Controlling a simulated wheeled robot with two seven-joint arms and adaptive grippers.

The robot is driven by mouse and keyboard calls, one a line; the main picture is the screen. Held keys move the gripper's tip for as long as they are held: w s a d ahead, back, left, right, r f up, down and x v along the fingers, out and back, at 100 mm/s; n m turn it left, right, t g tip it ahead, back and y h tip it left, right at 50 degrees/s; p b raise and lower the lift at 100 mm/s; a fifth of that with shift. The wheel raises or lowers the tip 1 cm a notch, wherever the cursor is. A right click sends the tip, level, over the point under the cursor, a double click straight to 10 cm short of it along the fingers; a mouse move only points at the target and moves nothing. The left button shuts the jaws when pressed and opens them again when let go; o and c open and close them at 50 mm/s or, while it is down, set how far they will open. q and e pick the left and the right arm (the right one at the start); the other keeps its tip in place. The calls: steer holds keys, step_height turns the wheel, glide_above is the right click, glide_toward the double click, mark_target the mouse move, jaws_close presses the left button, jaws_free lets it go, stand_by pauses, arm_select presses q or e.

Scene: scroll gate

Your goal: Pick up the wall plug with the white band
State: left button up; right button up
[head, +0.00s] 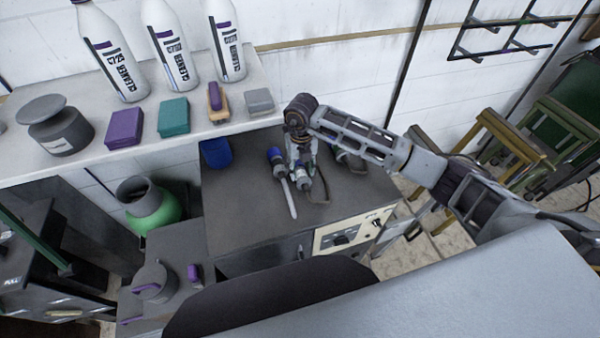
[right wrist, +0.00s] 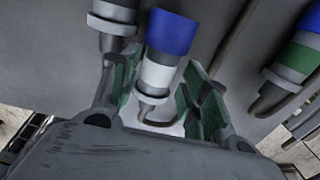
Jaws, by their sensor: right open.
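The wall plug with the white band (right wrist: 160,74) has a blue end and a grey collar. In the right wrist view it lies between the two green-padded fingers of my right gripper (right wrist: 160,82). The fingers are open, one on each side of it, with a visible gap at least on the right. In the head view my right gripper (head: 302,172) reaches down over the dark bench top, largely covering the plug. A plug with a green band (right wrist: 299,55) lies to the right in the wrist view. My left gripper is not in view.
The shelf behind holds several bottles (head: 172,50) and boxes. The bench's front left is clear.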

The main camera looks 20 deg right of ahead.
mark_target(301, 172)
steer(key=shift+f, duration=1.55)
steer(key=shift+c, duration=0.2)
jaws_close()
